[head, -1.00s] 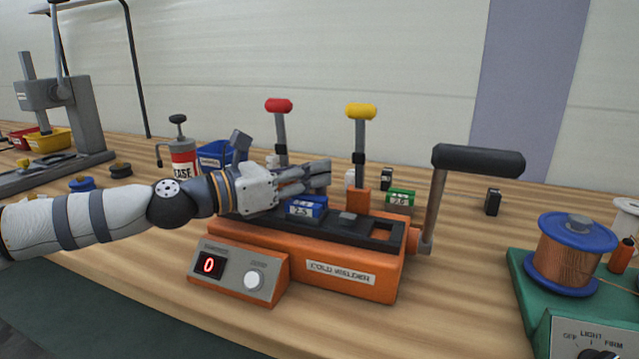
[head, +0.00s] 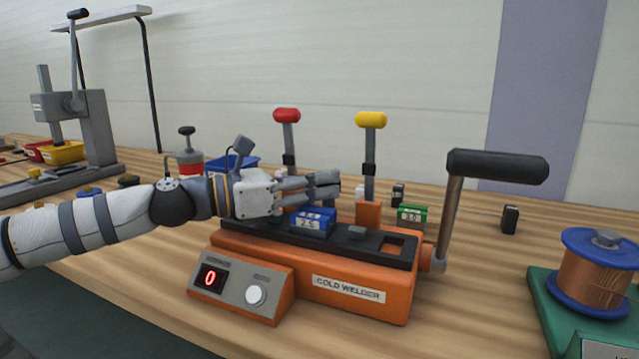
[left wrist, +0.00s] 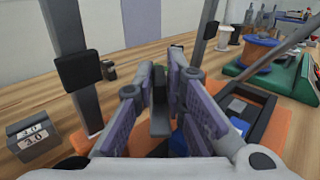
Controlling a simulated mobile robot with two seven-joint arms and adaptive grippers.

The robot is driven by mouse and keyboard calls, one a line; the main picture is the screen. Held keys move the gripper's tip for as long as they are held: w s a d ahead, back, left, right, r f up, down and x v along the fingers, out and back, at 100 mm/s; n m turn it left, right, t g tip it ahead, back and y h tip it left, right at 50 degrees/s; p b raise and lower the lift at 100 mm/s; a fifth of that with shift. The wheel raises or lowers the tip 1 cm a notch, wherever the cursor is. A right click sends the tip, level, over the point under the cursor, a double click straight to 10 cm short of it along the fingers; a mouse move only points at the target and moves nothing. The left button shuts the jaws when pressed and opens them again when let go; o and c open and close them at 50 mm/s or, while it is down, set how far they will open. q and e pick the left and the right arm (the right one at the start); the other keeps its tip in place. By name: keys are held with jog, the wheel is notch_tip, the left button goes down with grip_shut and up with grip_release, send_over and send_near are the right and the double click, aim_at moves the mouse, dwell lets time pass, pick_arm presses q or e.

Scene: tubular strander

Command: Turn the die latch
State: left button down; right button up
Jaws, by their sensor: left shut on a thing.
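The orange cold welder (head: 362,284) stands on the bench with a dark top plate. A blue die block (head: 313,222) marked 2.5 sits in that plate. My left gripper (head: 325,187) reaches in from the left, just above and behind the block. In the left wrist view its fingers (left wrist: 170,85) are shut on a narrow dark grey upright piece (left wrist: 160,100), which looks like the die latch. The fingers hide its lower end, and in the head view they hide it wholly. Part of the blue block shows beneath the fingers. My right gripper is out of view.
Red-topped (head: 287,116) and yellow-topped (head: 370,120) levers stand behind the welder. A black-handled crank (head: 497,166) rises at its right. A green block (head: 411,215) and a small black block (head: 510,219) lie behind. A copper wire spool (head: 597,272) stands at the far right.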

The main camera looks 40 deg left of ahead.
pick_arm(q)
jog(key=c, duration=1.7)
grip_release()
jog(key=shift+w, duration=0.15)
jog(key=v, duration=1.2)
